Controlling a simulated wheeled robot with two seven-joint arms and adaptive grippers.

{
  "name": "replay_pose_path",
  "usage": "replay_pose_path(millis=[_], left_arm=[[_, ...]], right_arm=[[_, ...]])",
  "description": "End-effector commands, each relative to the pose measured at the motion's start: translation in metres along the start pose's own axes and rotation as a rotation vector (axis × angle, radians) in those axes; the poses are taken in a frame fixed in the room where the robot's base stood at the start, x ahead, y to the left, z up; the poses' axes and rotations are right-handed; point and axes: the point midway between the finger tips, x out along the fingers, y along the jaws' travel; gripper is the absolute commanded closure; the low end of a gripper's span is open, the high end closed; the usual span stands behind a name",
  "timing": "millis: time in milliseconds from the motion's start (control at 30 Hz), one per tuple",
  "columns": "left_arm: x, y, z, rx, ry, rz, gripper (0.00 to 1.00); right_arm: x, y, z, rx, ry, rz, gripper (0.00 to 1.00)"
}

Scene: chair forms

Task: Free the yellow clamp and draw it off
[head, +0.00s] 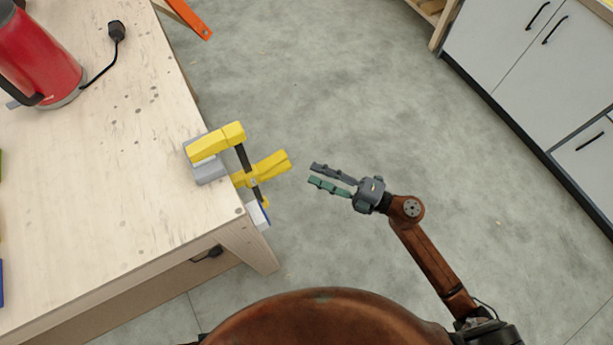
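The yellow clamp (218,141) sits at the right edge of the wooden workbench (130,190). Its upper yellow jaw lies over a grey block (207,173) on the bench top. Its dark bar stands out past the bench edge, and a yellow handle part reaches right. The contact under the bench edge is hidden. My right gripper (313,174) is to the right of the clamp, over the floor, apart from it. Its two fingers point left toward the handle with an empty gap between them. My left gripper is not in view.
A red kettle (38,55) and a black plug with cable (116,31) are at the bench's far left. A small white and blue piece (258,214) is at the near bench corner, below the clamp. Grey cabinets (540,60) stand at the right. The floor between is clear.

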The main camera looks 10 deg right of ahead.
Motion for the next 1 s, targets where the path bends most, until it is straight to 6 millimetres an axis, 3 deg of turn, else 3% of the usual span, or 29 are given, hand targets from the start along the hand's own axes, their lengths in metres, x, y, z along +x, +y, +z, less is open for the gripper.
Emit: replay_pose_path(millis=[100, 200, 367, 600, 700, 1000], left_arm=[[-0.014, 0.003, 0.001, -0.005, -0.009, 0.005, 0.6], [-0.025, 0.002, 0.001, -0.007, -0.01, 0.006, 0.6], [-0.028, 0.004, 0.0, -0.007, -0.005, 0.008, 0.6], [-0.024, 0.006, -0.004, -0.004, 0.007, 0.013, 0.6], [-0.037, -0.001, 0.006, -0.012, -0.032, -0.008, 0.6], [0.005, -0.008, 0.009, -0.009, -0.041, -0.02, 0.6]], right_arm=[[0.009, 0.0, -0.03, -0.102, 0.094, -0.018, 0.62], [0.012, 0.004, -0.044, -0.147, 0.132, -0.025, 0.62], [0.023, 0.008, -0.05, -0.164, 0.145, -0.025, 0.62], [0.063, 0.007, -0.055, -0.163, 0.143, -0.022, 0.62], [0.082, 0.011, -0.059, -0.163, 0.142, -0.022, 0.62], [0.114, 0.006, -0.062, -0.16, 0.141, -0.023, 0.62]])
